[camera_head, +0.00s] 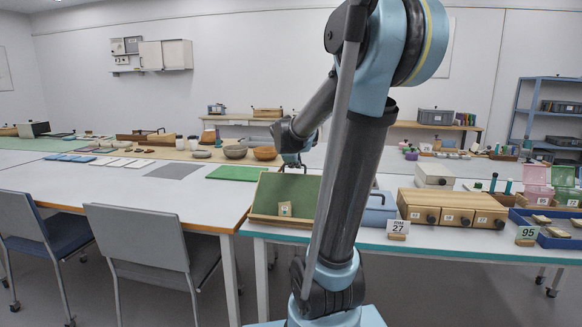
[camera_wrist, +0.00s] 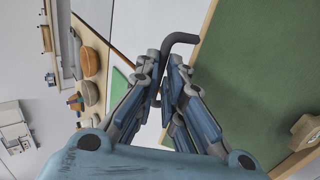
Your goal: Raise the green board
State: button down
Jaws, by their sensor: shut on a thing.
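The green board (camera_head: 283,190) has a wooden frame and leans back at a slant on the white table in the head view. A small pale wooden piece (camera_head: 285,209) sits low on its front. In the wrist view the board's green face (camera_wrist: 250,75) fills the right side, with a dark bent handle (camera_wrist: 184,38) at its wooden edge. My gripper (camera_wrist: 168,75) is shut on this handle. In the head view my gripper (camera_head: 292,162) is at the board's top edge, and my arm covers the board's right part.
Right of the board stand a blue-grey box (camera_head: 378,209), a wooden drawer unit (camera_head: 452,207) and a number 27 sign (camera_head: 398,228). A flat green mat (camera_head: 236,173) and bowls (camera_head: 265,153) lie behind to the left. Two chairs (camera_head: 145,240) stand at the front left.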

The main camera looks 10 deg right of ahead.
dwell(0.3)
jog(key=c, duration=1.7)
grip_release()
jog(key=shift+s, duration=0.15)
jog(key=v, duration=1.1)
jog(key=shift+s+r, duration=0.2)
jog(key=shift+r, duration=0.05)
jog(key=shift+a, duration=0.15)
jog(key=s+f+m+g+y, duration=0.3)
jog(key=s+f+m+g, duration=0.4)
jog(key=s+f, duration=1.8)
jog(key=s+m, duration=0.2)
jog(key=m, duration=0.4)
jog(key=shift+a+f+y, duration=0.15)
jog(key=shift+a+y, duration=0.15)
jog(key=shift+y, duration=0.1)
